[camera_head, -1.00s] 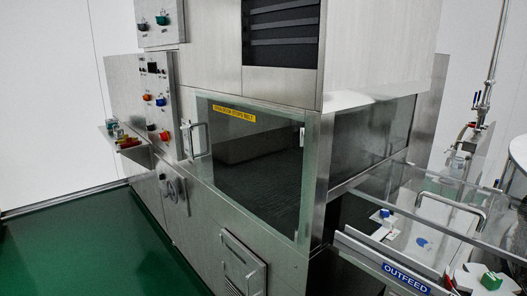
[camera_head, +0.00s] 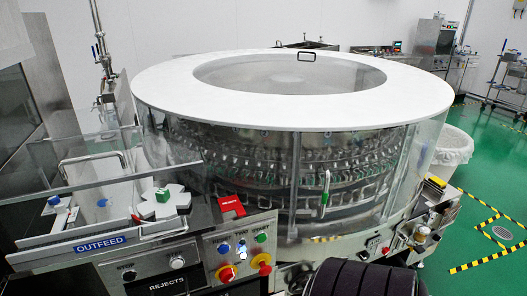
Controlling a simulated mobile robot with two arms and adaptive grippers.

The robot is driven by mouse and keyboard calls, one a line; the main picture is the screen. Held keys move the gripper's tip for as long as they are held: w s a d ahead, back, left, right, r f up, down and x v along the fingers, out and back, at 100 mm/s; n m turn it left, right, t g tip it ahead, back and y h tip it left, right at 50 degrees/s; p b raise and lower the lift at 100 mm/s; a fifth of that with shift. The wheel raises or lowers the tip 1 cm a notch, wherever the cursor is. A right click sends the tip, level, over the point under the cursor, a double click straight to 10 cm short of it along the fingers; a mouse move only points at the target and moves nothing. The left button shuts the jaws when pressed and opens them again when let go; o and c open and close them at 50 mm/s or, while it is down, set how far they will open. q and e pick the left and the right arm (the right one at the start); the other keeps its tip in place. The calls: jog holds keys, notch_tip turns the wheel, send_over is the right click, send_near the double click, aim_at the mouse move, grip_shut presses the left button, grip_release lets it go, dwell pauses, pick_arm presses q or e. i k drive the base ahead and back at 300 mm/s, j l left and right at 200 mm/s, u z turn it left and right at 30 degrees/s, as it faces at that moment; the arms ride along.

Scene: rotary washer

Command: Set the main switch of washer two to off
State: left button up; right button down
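The rotary washer (camera_head: 290,155) with a white ring-shaped top and clear curved sides fills the middle of the head view. Its front control panel (camera_head: 205,252) is at the lower middle left. The panel carries a red knob on yellow (camera_head: 226,273) and another red control on yellow (camera_head: 261,262) to its right. Blue buttons (camera_head: 224,249), a lit white button (camera_head: 243,255) and a green button (camera_head: 261,238) sit near them. The small labels are unreadable, so I cannot tell which control is the main switch or its position. Neither gripper is in view.
The outfeed table (camera_head: 45,246), with a clear guard, stands at the left. A black ribbed object (camera_head: 365,278) is at the bottom. A white bin (camera_head: 452,150) is at the right. Green floor (camera_head: 470,235) with yellow-black marking is open at the lower right.

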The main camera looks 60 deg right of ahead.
aim_at(226, 276)
jog(key=z, duration=1.7)
